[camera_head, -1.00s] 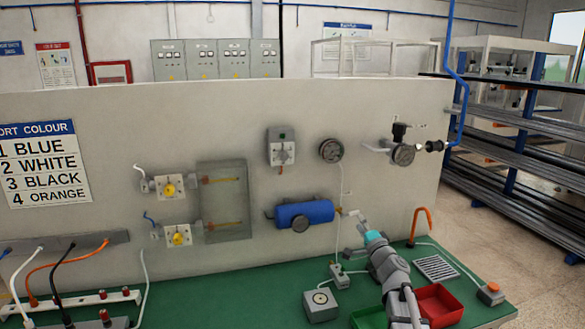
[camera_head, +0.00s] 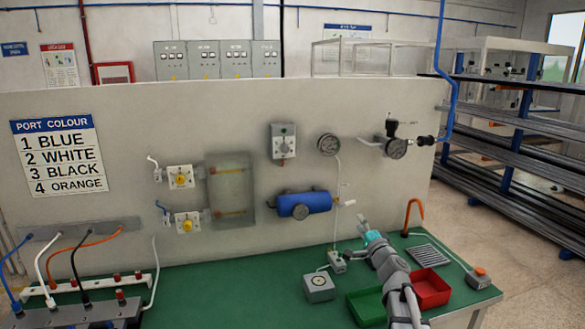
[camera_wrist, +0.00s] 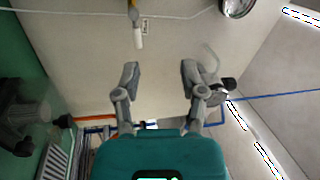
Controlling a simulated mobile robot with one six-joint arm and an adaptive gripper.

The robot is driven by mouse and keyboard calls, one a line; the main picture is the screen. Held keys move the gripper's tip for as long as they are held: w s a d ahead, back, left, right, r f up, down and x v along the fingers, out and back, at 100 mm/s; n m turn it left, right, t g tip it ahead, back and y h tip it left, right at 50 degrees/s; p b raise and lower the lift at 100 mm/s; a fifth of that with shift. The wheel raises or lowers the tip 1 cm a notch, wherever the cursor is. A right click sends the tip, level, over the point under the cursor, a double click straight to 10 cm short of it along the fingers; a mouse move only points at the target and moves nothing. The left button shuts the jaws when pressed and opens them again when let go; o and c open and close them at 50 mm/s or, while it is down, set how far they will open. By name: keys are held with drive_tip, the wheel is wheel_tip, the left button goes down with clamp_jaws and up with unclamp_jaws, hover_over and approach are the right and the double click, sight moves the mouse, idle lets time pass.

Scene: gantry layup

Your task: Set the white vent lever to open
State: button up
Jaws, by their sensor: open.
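The white vent lever (camera_head: 347,203) sticks out to the right from the right end of a blue tank (camera_head: 305,204) on the upright panel. In the wrist view the lever (camera_wrist: 138,37) is a short white handle below a yellow fitting, beyond the fingertips and slightly left of the middle. My gripper (camera_head: 364,228) is below and slightly right of the lever in the head view. In the wrist view my gripper (camera_wrist: 158,78) has its two fingers wide apart with nothing between them, and neither touches the lever.
A round gauge (camera_head: 328,145) hangs above the tank, with a thin pale line running down. On the green bench (camera_head: 215,285) stand a grey dial box (camera_head: 318,287), a green bin (camera_head: 366,307), a red bin (camera_head: 430,289) and an orange hook (camera_head: 412,213).

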drive_tip(key=s+a+f+n+g+y+p, duration=0.2)
drive_tip(key=s+a+f+n+g+y, duration=0.35)
drive_tip(key=a+n+g, duration=0.35)
drive_tip(key=s+f+n+g+h, duration=0.1)
drive_tip(key=s+f+g+h, duration=0.1)
drive_tip(key=s, duration=0.3)
drive_tip(key=s+a+f+n+g+h+p, duration=0.1)
drive_tip(key=s+f+g+h, duration=0.1)
drive_tip(key=s+f, duration=0.3)
drive_tip(key=s+f+n+g+h, duration=0.1)
drive_tip(key=s+f+g+h, duration=0.1)
drive_tip(key=s+f+g, duration=0.1)
drive_tip(key=shift+s+a+f+n+p, duration=0.2)
drive_tip(key=shift+s, duration=0.25)
drive_tip(key=shift+s+a+f+n+p, duration=0.15)
drive_tip(key=shift+s+f+n, duration=0.05)
drive_tip(key=shift+s, duration=0.25)
drive_tip(key=s+d+f+g+h+p, duration=0.1)
drive_tip(key=s+d+g+h, duration=0.2)
drive_tip(key=s+d+h, duration=0.2)
drive_tip(key=shift+s+d+f+m+g, duration=0.35)
drive_tip(key=shift+s+d, duration=0.25)
drive_tip(key=shift+s, duration=0.65)
drive_tip(key=shift+a+h, duration=0.1)
drive_tip(key=shift+h, duration=0.15)
